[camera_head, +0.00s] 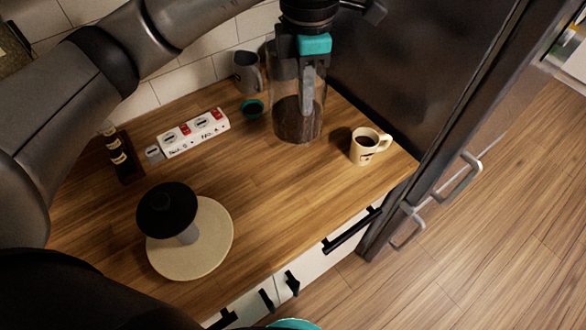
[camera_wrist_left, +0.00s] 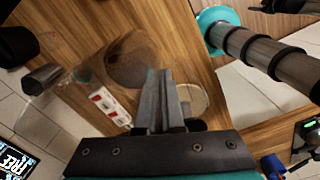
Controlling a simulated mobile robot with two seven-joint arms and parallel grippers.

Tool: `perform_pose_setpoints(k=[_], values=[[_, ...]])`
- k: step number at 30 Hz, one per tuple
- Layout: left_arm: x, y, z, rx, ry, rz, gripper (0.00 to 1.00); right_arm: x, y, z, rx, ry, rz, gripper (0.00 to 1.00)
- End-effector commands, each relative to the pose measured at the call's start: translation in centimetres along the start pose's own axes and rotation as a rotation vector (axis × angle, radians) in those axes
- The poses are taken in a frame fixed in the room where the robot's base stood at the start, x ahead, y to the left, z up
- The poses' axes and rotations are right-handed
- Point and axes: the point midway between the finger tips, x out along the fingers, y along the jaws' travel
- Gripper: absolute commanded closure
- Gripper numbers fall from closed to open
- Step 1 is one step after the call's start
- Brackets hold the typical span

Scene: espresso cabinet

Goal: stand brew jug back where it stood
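The brew jug (camera_head: 288,122) is a clear glass cylinder with dark brown contents in its lower part. It is upright at the back right of the wooden counter; whether its base touches the wood I cannot tell. It also shows in the left wrist view (camera_wrist_left: 128,60), behind the fingers. My left gripper (camera_head: 307,108) points down at the jug's near side. Its fingers (camera_wrist_left: 160,75) are close together on the jug, with the gripped part hidden between them.
A cream mug (camera_head: 361,152) stands right of the jug, near the dark cabinet side (camera_head: 400,70). A grey pitcher (camera_head: 246,75) and a small teal-rimmed cup (camera_head: 252,109) are left of it. A power strip (camera_head: 195,135) and a round pale board (camera_head: 215,240) with a black-topped object (camera_head: 166,208) are farther left.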

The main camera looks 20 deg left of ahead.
Motion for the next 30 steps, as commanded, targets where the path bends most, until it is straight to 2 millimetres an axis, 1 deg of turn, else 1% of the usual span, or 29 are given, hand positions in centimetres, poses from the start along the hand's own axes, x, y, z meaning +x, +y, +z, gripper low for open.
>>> perform_pose_setpoints(k=[1,6,11,14,17,20,30], values=[[-1.1,0.1,0.4,-0.067,-0.004,0.000,1.00,-0.9,0.0,-0.1,0.000,0.000,0.000,0.50],[-2.3,0.1,1.0,-0.274,-0.003,-0.006,1.00,-2.0,0.1,-0.2,0.000,0.000,0.000,0.50],[-2.8,0.2,1.3,-0.386,-0.003,-0.008,1.00,-2.5,0.1,-0.2,0.000,0.000,0.001,0.50],[-2.6,0.2,1.4,-0.418,-0.002,-0.010,1.00,-2.6,0.1,-0.2,0.000,0.000,0.001,0.50],[-1.5,0.1,1.4,-0.427,0.000,-0.013,1.00,-2.5,0.1,-0.2,0.000,0.000,0.001,0.50],[0.4,0.0,1.4,-0.427,0.001,-0.015,1.00,-2.2,0.2,-0.2,0.000,0.000,0.002,0.50],[8.8,0.1,1.3,-0.426,0.003,-0.012,1.00,-3.2,0.2,-0.3,-0.001,0.000,0.002,0.50]])
